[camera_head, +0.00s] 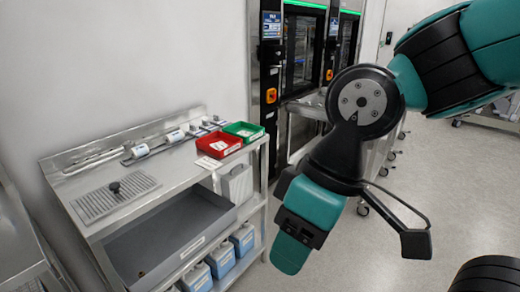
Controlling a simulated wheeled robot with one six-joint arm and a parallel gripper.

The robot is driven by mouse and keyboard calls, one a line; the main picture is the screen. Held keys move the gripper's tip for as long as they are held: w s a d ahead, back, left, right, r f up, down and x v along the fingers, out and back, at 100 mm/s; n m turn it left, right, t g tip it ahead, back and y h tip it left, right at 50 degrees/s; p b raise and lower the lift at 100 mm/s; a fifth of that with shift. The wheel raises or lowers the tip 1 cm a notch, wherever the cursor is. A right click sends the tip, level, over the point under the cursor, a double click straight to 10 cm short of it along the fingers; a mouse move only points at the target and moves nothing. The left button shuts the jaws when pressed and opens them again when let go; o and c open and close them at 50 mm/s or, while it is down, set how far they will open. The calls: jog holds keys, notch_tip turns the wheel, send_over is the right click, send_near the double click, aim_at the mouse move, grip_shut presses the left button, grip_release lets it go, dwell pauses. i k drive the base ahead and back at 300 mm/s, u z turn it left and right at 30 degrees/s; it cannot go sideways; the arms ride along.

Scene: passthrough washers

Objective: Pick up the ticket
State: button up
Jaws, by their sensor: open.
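A small white paper slip, which looks like the ticket (208,163), lies flat on the steel worktop at its right front edge, in front of a red tray (205,143). Its print is too small to read. The red tray holds white paper or labels, and so does a green tray (243,127) behind it to the right. My gripper (352,240) hangs at the end of my arm, right of the worktop and well apart from the slip. It is open, with a black finger out to the right; the other finger is partly hidden by my wrist. I see nothing held.
The steel bench (76,192) carries a drain grate (115,197) with a black knob and pipe fittings at the back. Below are a grey basin (160,245) and several blue-white containers (221,258). Washer machines (303,48) stand behind. The floor at right is largely clear.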

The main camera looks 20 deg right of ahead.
aim_at(206, 162)
jog(key=z, duration=0.3)
jog(key=i, duration=1.4)
jog(key=u, duration=0.7)
